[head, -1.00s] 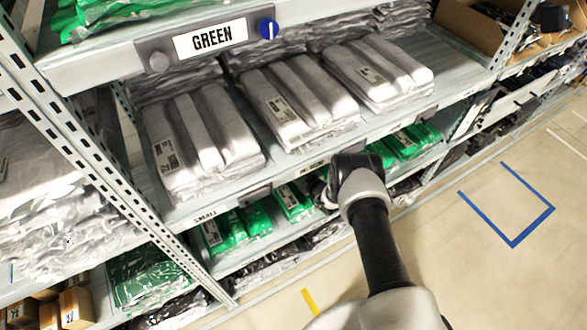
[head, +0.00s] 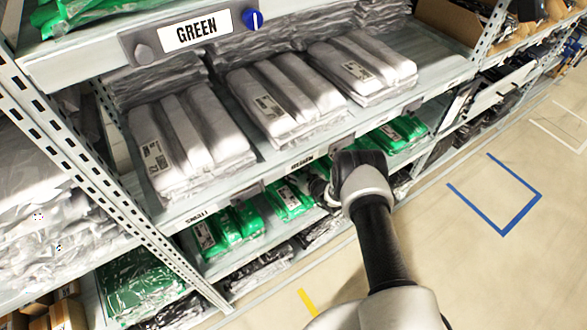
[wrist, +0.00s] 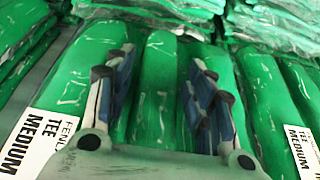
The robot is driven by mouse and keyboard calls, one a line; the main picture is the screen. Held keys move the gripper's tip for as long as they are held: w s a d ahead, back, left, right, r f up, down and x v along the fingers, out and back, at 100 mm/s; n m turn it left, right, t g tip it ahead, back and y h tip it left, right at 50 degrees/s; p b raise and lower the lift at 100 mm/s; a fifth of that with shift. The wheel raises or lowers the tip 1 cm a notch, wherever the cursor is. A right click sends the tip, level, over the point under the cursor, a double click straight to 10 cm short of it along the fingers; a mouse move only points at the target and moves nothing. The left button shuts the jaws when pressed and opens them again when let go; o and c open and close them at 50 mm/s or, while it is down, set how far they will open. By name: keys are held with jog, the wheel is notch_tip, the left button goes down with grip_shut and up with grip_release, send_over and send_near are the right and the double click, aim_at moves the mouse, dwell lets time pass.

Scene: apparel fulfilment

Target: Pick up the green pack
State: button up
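In the wrist view, the green pack (wrist: 150,110) is a clear-wrapped bundle of rolled green garments with a white label reading TEE MEDIUM. My gripper (wrist: 160,60) is open, its two blue-padded fingers apart on either side of the pack's middle roll. I cannot tell whether the fingers touch it. In the head view, green packs (head: 290,201) lie on the shelf below the grey packs. My arm reaches in under the upper shelf edge there, and my fingertips are hidden.
Grey packs (head: 270,105) fill the shelf above, under a sign reading GREEN (head: 197,30). Its front edge (head: 262,172) hangs over the green packs. A perforated upright (head: 120,205) stands at the left. More green packs (wrist: 278,95) lie close beside.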

jog(key=shift+o, duration=0.8)
jog(key=v, duration=1.2)
jog(key=shift+c, duration=0.3)
